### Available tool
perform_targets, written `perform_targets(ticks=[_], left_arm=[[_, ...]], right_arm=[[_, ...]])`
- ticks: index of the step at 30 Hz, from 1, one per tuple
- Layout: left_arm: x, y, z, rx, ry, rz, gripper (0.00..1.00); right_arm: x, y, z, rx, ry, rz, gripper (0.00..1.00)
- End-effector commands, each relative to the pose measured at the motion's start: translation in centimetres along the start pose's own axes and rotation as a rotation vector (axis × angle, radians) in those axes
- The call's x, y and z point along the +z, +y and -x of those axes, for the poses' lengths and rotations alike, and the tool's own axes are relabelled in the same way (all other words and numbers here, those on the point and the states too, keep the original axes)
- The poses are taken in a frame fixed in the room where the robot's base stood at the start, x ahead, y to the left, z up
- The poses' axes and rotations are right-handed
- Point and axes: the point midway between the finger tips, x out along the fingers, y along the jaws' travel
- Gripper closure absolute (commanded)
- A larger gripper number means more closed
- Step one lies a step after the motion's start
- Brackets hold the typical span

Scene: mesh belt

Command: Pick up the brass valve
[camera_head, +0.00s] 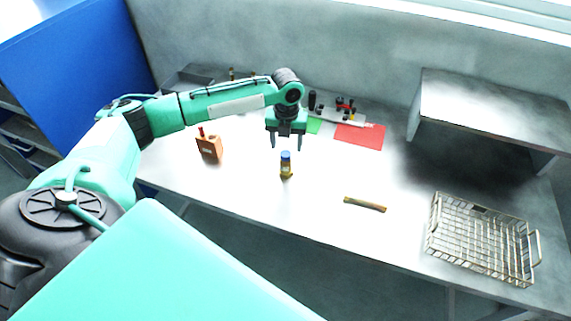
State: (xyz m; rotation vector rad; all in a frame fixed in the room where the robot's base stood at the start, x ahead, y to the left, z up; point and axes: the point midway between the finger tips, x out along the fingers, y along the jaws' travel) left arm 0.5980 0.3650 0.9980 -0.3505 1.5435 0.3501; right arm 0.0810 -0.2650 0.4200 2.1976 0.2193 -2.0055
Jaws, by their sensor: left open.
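A small upright brass piece with a blue top, which looks like the brass valve (286,170), stands on the pale table near its middle. My left gripper (286,147) points down with its fingers spread and nothing between them. Its fingertips appear just above and behind the blue top in the picture; I cannot tell the exact gap. My right gripper is out of view.
A brass-coloured bar (365,204) lies to the right of the valve. A wire basket (480,240) sits at the table's right end. An orange-brown box (209,149) stands to the left. A grey raised shelf (490,105) stands at the back right.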

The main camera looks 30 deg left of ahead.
Motion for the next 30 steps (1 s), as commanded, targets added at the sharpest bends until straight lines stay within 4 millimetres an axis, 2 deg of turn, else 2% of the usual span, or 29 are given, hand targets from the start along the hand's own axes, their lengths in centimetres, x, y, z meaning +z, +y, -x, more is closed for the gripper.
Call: perform_targets(ticks=[3, 11, 16, 21, 29, 30], left_arm=[[-0.1, 0.0, -1.8, 0.001, 0.002, 0.0, 0.41], [-0.2, 0.0, -3.7, 0.001, 0.001, 0.001, 0.41], [-0.9, 0.1, -5.8, 0.002, 0.002, 0.0, 0.41], [-0.9, 0.1, -8.0, 0.002, 0.001, 0.0, 0.41], [-0.8, 0.1, -8.5, 0.0, -0.001, 0.0, 0.41], [-0.8, 0.1, -8.5, 0.0, -0.001, 0.0, 0.45]], right_arm=[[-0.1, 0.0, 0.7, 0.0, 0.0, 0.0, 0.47], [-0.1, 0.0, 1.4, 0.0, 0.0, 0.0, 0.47], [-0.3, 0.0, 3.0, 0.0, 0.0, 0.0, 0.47], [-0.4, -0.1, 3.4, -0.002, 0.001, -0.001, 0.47], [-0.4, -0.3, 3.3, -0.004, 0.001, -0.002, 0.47], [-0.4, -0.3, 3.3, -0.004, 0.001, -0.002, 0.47]])
